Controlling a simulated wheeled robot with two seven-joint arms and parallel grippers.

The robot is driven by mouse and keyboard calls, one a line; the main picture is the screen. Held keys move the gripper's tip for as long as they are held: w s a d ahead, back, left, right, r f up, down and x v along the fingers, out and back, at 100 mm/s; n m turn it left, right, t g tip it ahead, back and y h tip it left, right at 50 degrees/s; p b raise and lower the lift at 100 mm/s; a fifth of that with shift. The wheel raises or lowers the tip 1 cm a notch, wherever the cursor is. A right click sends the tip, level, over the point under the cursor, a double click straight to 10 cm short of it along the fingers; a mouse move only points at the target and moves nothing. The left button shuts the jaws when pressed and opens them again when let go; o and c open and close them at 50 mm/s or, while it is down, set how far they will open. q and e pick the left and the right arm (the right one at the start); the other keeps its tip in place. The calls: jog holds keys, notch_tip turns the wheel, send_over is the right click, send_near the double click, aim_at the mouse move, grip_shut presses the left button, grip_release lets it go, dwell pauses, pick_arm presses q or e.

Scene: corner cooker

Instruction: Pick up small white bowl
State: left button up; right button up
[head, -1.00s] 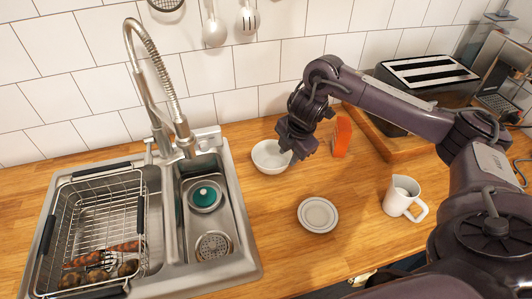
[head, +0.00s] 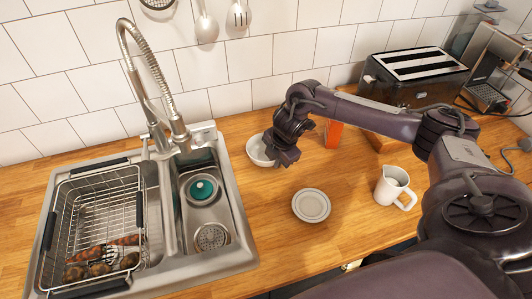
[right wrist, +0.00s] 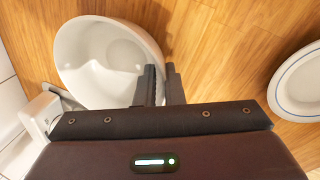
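The small white bowl (head: 258,152) stands on the wooden counter by the back wall, right of the sink. In the right wrist view the bowl (right wrist: 90,50) fills the upper left. My right gripper (right wrist: 161,75) is at the bowl's near right rim, one finger over the inner side and one outside. The fingers are close together with the rim between them, so it looks shut on the rim. In the head view my right gripper (head: 277,158) hides part of the bowl. My left gripper is out of view.
A stacked plate (head: 311,205) and a white jug (head: 393,186) stand on the counter to the right. An orange object (head: 334,134) and a toaster (head: 414,78) are behind my right arm. The sink with a wire rack (head: 97,230) is left.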

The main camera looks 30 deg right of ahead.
grip_shut()
jog(key=shift+r, duration=0.1)
